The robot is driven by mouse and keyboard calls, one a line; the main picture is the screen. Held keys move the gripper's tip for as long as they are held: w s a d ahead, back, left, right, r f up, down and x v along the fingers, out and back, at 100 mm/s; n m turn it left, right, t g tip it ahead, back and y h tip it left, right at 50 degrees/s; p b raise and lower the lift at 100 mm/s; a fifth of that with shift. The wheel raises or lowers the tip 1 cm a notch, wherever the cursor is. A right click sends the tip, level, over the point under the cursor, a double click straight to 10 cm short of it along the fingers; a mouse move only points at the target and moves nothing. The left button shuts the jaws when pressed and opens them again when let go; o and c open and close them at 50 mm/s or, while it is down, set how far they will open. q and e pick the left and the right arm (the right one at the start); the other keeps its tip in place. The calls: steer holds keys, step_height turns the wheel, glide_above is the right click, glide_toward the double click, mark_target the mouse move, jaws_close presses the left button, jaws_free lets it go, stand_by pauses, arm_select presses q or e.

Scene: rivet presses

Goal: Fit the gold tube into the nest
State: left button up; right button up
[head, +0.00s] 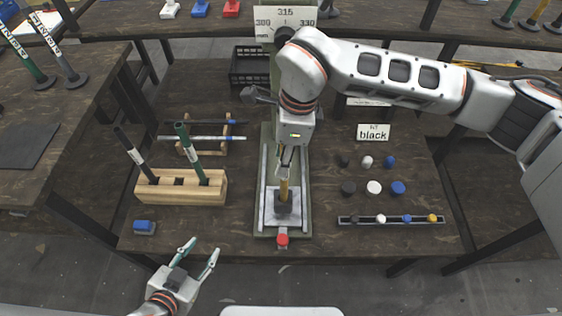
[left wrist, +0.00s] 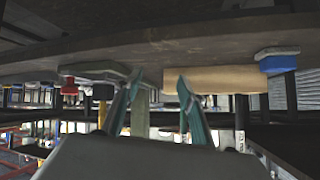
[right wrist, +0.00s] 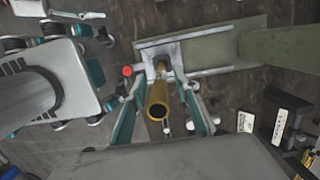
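The gold tube (head: 284,190) stands about upright at the press, its lower end at the dark nest (head: 284,209) on the pale base plate. The gold tube also shows in the right wrist view (right wrist: 157,103), its open top end facing the camera. My right gripper (head: 288,165) is above the nest, pointing down. In the right wrist view its fingers (right wrist: 160,82) are spread on both sides of the tube, with gaps showing. The tube's seating depth is hard to tell. My left gripper (head: 204,250) is open and empty in front of the table's edge.
A wooden rack (head: 178,188) with a black and a green tube stands left of the press. A red button (head: 282,240) is at the front. Coloured caps (head: 374,187) and a strip of small pieces (head: 392,219) lie right.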

steer(key=r, duration=0.4)
steer(key=shift+d+r+p, duration=0.15)
steer(key=shift+d+p, duration=0.15)
arm_select(q)
steer(key=shift+s+a+f, duration=0.15)
steer(key=shift+s+f, duration=0.2)
steer(key=shift+s, duration=0.15)
arm_select(e)
steer(key=shift+d+r, duration=0.1)
steer(key=shift+r, duration=0.3)
arm_select(q)
steer(key=shift+w+r, duration=0.15)
